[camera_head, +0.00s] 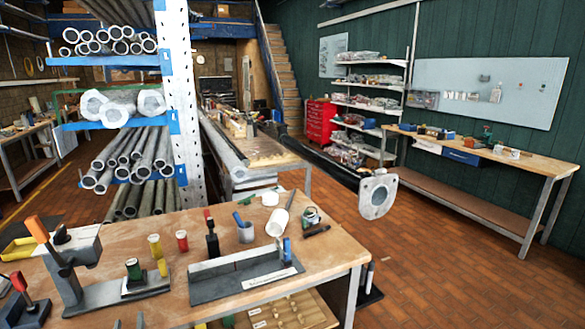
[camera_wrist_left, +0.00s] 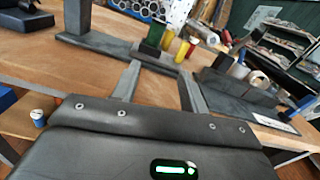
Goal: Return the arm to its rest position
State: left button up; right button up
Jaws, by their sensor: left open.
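My right gripper is in neither view.
The brick floor (camera_head: 450,270) at right is open.

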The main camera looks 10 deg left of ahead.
pick_arm(q)
jog(key=s+d+f+n+g+h, duration=0.25)
jog(key=f+n, duration=0.35)
jog(key=f, duration=0.4)
jog(key=s+d+f+n+g+h, duration=0.1)
jog(key=s+f+n, duration=0.2)
jog(key=f+n, duration=0.5)
jog(key=s+d+f+n+g+h, duration=0.1)
jog(key=s+f+n+g+h, duration=0.15)
jog(key=f, duration=1.05)
jog(key=s+d+f+n+g+h, duration=0.1)
jog(key=s+d+f+n+g, duration=0.35)
jog(key=s+f, duration=0.95)
jog(key=s+d+f+n+g+h, duration=0.1)
jog(key=s+d+f+n, duration=0.1)
jog(key=s+d, duration=0.5)
jog(key=s+d+f+n+g+h, duration=0.1)
jog(key=s+d+f, duration=0.3)
jog(key=s, duration=1.1)
jog(key=d+n+g, duration=0.1)
jog(key=d, duration=0.2)
jog(key=shift+h+b, duration=0.3)
jog(key=shift+h, duration=0.1)
